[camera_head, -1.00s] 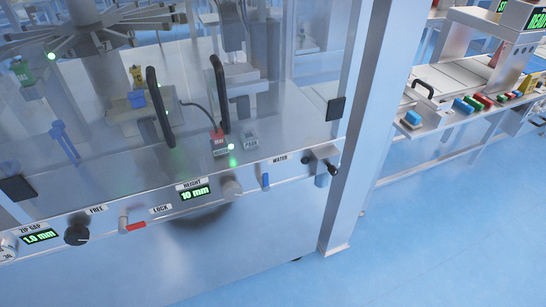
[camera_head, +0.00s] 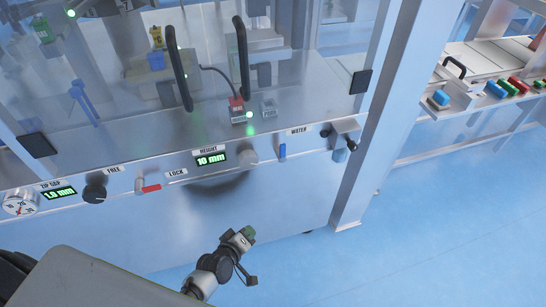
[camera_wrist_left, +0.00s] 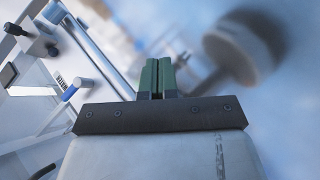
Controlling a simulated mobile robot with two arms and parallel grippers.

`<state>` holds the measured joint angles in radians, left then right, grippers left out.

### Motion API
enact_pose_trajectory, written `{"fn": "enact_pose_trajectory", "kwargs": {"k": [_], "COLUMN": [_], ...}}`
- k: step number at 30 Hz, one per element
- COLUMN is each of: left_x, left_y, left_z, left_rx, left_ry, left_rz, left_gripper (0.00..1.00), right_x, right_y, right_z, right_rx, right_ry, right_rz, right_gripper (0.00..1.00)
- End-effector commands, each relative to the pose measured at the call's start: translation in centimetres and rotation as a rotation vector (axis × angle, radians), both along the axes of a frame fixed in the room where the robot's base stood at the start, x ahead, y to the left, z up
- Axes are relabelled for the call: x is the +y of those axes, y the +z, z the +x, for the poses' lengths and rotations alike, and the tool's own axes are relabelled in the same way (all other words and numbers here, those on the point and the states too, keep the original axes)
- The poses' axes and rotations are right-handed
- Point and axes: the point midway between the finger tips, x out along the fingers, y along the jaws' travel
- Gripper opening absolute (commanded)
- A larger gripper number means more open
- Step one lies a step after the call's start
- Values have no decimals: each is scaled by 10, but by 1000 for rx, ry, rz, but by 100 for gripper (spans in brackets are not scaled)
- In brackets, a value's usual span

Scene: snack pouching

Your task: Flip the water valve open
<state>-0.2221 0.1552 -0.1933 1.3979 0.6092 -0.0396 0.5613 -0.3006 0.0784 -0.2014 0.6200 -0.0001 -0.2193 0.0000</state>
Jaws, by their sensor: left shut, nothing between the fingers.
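The water valve's blue lever (camera_head: 282,152) hangs upright below the WATER label (camera_head: 300,131) on the machine's front panel. In the left wrist view the blue lever (camera_wrist_left: 69,93) is at the left, beside its label (camera_wrist_left: 60,81). My left gripper (camera_head: 248,233) is below and in front of the panel, low and a little left of the lever, and apart from it. Its green fingers (camera_wrist_left: 157,78) are shut together with nothing between them. My right gripper is in neither view.
A grey height knob (camera_head: 247,156) sits left of the lever. A metal latch with a black knob (camera_head: 350,144) is to its right. A red-handled lock lever (camera_head: 150,188) and a black knob (camera_head: 95,193) are farther left. The blue floor (camera_head: 400,250) at lower right is clear.

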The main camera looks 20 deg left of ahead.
Motion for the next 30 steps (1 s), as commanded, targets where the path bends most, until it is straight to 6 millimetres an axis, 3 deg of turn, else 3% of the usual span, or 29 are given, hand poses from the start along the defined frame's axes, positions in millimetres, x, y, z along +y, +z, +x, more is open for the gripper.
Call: {"fn": "enact_pose_trajectory", "kwargs": {"k": [1, 3, 6, 9, 12, 23, 30], "left_x": [-3, -6, -8, -9, -9, -11, -18], "left_y": [44, 95, 147, 175, 184, 185, 185], "left_z": [23, 41, 54, 59, 60, 65, 101], "left_rx": [-94, -191, -282, -328, -342, -342, -342], "left_ry": [43, 84, 112, 120, 123, 122, 121], "left_rz": [-123, -283, -454, -547, -580, -577, -577], "left_gripper": [0, 0, 0, 0, 0, 0, 0], "right_x": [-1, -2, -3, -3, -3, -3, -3], "right_y": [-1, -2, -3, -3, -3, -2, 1], "right_z": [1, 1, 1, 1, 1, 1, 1], "right_rx": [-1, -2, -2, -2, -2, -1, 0], "right_ry": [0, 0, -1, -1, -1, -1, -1], "right_rz": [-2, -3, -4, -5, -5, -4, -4], "right_gripper": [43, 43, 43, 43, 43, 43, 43]}}
